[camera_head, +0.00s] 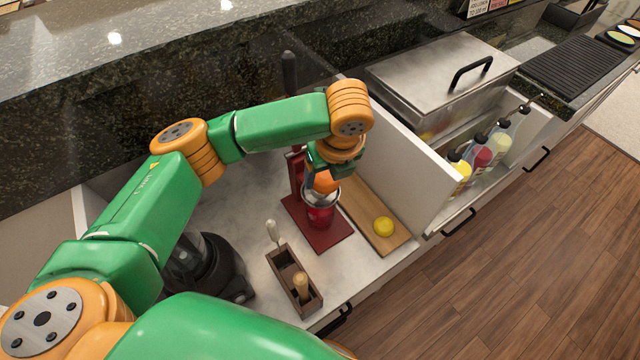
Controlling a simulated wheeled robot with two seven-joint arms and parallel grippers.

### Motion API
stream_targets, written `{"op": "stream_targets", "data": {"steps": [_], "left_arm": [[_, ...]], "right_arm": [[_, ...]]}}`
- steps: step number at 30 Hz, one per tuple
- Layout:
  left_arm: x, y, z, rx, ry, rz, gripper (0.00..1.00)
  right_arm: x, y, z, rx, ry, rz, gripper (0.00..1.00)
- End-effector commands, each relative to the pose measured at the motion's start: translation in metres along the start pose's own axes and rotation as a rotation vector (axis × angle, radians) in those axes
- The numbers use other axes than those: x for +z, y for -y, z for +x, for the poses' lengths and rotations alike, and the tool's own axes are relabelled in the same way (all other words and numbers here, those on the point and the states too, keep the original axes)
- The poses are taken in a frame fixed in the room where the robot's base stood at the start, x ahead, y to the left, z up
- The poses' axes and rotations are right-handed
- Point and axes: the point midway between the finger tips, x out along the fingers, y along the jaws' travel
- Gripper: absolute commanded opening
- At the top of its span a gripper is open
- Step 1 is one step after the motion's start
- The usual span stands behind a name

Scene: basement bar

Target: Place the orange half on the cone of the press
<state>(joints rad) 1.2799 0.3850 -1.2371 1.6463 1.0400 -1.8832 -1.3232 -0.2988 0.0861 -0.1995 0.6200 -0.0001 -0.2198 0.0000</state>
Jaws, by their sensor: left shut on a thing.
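The red press (324,238) stands on the light counter, with a metal-rimmed red cup (320,216) on its base and a dark lever handle rising behind. My left gripper (323,178) points down over the cup, shut on the orange half (326,184). The orange half is at the top of the press, right above the cup's rim. The cone is hidden, so I cannot tell whether the fruit touches it. My right gripper is out of view.
A small wooden box (290,283) with tools stands in front. A dark appliance (208,268) is at left. A white divider (400,150) rises at right, with bottles beyond.

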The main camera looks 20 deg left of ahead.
Motion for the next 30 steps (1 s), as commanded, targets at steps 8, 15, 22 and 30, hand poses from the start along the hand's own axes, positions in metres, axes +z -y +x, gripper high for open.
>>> {"op": "stream_targets", "data": {"steps": [8, 15, 22, 30], "left_arm": [[0.005, -0.004, 0.046, 0.002, -0.001, 0.004, 0.18], [0.003, -0.003, 0.054, -0.001, 0.001, 0.003, 0.18], [0.002, -0.003, 0.057, -0.001, 0.001, 0.002, 0.88], [0.002, -0.003, 0.056, -0.002, 0.001, 0.002, 1.00]], "right_arm": [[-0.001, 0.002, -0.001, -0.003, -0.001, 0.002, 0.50], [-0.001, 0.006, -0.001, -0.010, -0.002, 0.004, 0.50], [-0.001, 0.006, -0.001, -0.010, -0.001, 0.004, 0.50], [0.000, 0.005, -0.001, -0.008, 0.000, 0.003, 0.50]]}}
